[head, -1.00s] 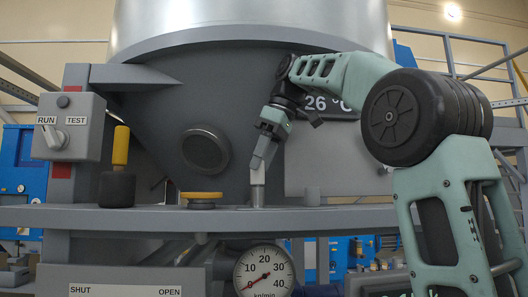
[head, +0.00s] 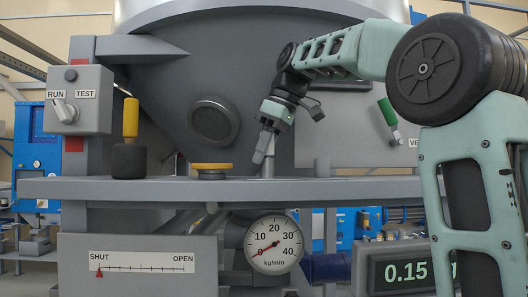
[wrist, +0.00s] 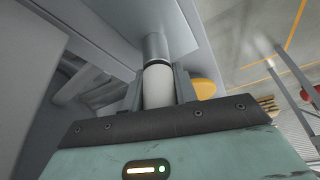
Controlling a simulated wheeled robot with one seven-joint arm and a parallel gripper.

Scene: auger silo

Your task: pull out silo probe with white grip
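The silo probe with the white grip (wrist: 158,88) shows in the wrist view as a pale cylinder running into a grey metal sleeve (wrist: 156,46). In the head view the probe (head: 268,167) is a short pale upright post on the grey ledge. My gripper (head: 262,155) is tilted down at it, one finger partly covering it. In the wrist view the fingers of my gripper (wrist: 159,88) lie on both sides of the white grip, very near it. I cannot tell whether they press on it.
The grey ledge (head: 330,188) also carries a yellow cap (head: 212,167), a yellow-handled part (head: 130,118) and a short grey stub (head: 322,167). A green handle (head: 387,111) is at right. A dial (head: 273,244) and digital display (head: 405,272) sit below. A RUN/TEST switch box (head: 77,100) is left.

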